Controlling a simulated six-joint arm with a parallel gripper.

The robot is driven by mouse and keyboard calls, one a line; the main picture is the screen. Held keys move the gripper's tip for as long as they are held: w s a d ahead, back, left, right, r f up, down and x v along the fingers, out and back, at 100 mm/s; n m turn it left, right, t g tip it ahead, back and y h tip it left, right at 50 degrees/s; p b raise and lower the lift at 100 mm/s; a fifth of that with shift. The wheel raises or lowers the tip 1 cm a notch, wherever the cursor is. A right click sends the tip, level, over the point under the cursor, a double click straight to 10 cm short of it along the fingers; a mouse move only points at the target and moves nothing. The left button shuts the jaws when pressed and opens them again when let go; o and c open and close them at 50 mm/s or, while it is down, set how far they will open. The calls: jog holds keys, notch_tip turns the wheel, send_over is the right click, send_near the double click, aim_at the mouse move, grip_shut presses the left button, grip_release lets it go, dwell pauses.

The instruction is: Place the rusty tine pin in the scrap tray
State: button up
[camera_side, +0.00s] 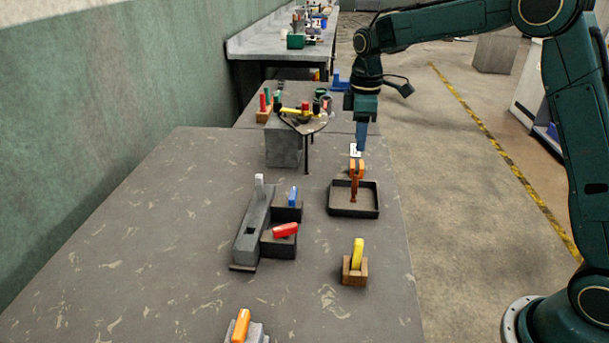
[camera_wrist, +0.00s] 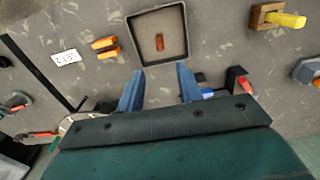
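The rusty tine pin (camera_side: 354,190) is inside the dark square scrap tray (camera_side: 367,212). It looks upright in the side view, its top overlapping the orange blocks behind. In the wrist view the pin (camera_wrist: 159,42) shows as a short rusty piece on the floor of the tray (camera_wrist: 184,30), clear of the walls. My gripper (camera_side: 361,148) is above and behind the tray in the side view, fingers pointing down. In the wrist view my gripper (camera_wrist: 160,70) has its blue fingers apart with nothing between them.
Orange blocks (camera_wrist: 106,46) and a white label (camera_wrist: 66,57) lie beside the tray. A wooden holder (camera_side: 354,277) with a yellow pin stands in front. A grey fixture (camera_side: 251,238) with blue and red pieces is left. A three-legged stand (camera_side: 307,150) rises behind.

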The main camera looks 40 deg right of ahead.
jog(key=shift+s, duration=0.1)
jog(key=s+a+r+m+t, duration=0.1)
jog(key=s+r+m, duration=0.1)
jog(key=s+r, duration=0.45)
jog(key=s+a+r+m+t, duration=0.2)
jog(key=s+r, duration=0.2)
jog(key=s, duration=0.5)
jog(key=s+f+m+t, duration=0.1)
jog(key=s+m, duration=0.1)
jog(key=s, duration=0.6)
jog(key=s+a+f+m+t, duration=0.1)
jog(key=s+m, duration=0.2)
jog(key=s, duration=0.5)
jog(key=shift+s+a+t, duration=0.15)
jog(key=shift+s+t, duration=0.15)
jog(key=shift+s, duration=0.05)
